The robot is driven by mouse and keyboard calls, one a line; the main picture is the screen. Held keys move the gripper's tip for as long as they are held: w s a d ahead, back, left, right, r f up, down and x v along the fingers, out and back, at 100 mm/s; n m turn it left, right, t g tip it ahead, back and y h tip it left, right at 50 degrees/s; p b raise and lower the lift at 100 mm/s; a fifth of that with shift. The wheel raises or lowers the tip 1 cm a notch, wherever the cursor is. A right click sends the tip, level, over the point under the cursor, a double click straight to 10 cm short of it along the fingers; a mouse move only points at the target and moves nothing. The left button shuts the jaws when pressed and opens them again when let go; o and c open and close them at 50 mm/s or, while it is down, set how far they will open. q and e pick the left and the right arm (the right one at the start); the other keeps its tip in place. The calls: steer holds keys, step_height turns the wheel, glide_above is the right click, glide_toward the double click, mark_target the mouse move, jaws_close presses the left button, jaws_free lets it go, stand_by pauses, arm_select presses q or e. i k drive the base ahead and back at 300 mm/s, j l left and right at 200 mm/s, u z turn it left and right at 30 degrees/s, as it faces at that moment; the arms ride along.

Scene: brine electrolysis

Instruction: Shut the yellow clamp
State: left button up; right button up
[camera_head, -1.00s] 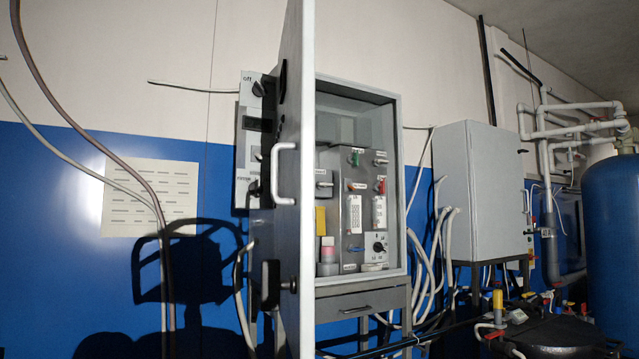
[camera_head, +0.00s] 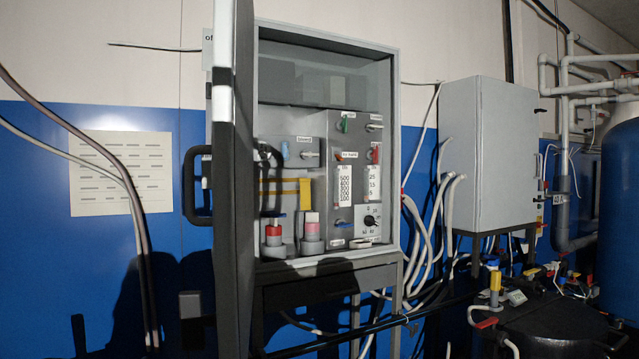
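A yellow part (camera_head: 305,193) shows inside the open grey cabinet (camera_head: 393,150), joined to a thin yellow band running left. It may be the clamp; whether it is open or shut is too small to tell. A second yellow piece, a valve-like handle (camera_head: 495,281), stands upright above the dark drum at the lower right. Neither of my grippers is in view; only dark shadows fall on the blue wall and the cabinet's lower part.
The cabinet door (camera_head: 234,200) stands open edge-on at the left, with a dark handle (camera_head: 197,186). A dark drum (camera_head: 550,325) and blue tank (camera_head: 620,215) stand at the right.

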mark_target(305, 194)
steer(key=i+l, duration=0.9)
